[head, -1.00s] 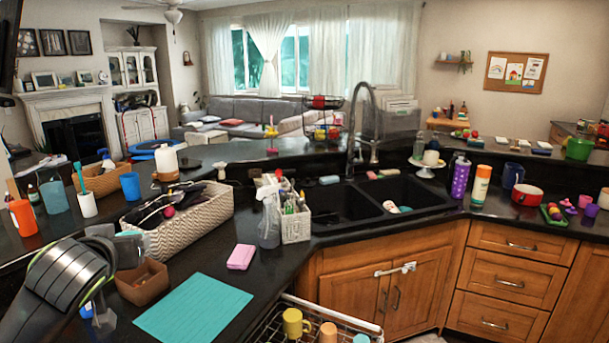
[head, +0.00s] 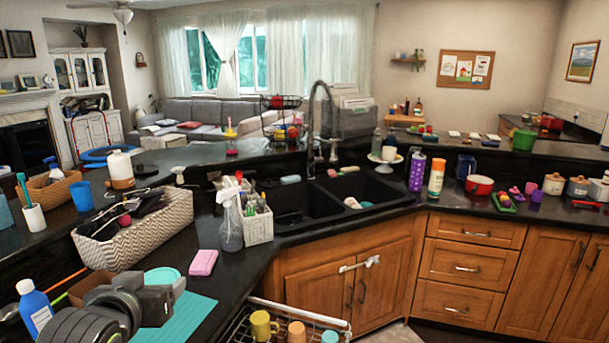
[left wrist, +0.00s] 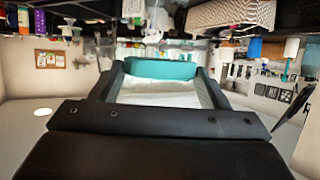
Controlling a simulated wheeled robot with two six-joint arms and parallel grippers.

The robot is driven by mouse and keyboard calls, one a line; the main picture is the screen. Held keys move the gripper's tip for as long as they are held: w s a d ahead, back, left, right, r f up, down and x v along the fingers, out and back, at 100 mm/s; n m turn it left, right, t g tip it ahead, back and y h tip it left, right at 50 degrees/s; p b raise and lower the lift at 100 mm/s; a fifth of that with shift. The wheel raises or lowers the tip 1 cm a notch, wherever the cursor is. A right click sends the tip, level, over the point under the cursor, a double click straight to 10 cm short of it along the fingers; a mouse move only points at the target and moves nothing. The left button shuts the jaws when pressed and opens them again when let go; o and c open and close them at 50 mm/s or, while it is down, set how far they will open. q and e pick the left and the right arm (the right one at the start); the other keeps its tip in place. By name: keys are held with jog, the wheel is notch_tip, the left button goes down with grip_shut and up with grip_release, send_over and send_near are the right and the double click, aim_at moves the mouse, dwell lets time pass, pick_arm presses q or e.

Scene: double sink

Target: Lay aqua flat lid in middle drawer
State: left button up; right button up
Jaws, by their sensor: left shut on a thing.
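My left gripper (head: 168,288) is at the lower left of the head view, above the turquoise mat. In the left wrist view the lid (left wrist: 160,68) shows edge-on between the two dark fingers. The middle drawer (head: 467,266) is in the wooden drawer stack right of the sink. It is closed, flush between the top drawer (head: 475,230) and the bottom drawer (head: 460,305). My right gripper is not in view.
A turquoise mat (head: 190,318), a pink sponge (head: 203,262) and a woven basket (head: 135,232) are on the left counter. A blue bottle (head: 36,308) stands left of my gripper. A pulled-out dish rack (head: 300,308) with cups is at the bottom centre. The floor before the drawers is clear.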

pick_arm(q)
jog(key=d+f+m+h+b, duration=0.1)
jog(key=d+f+b, duration=0.1)
jog(key=d, duration=0.3)
jog(key=shift+d+f+b, duration=0.2)
jog(key=shift+f+b, duration=0.15)
jog(key=shift+f, duration=0.45)
jog(key=shift+s, duration=0.1)
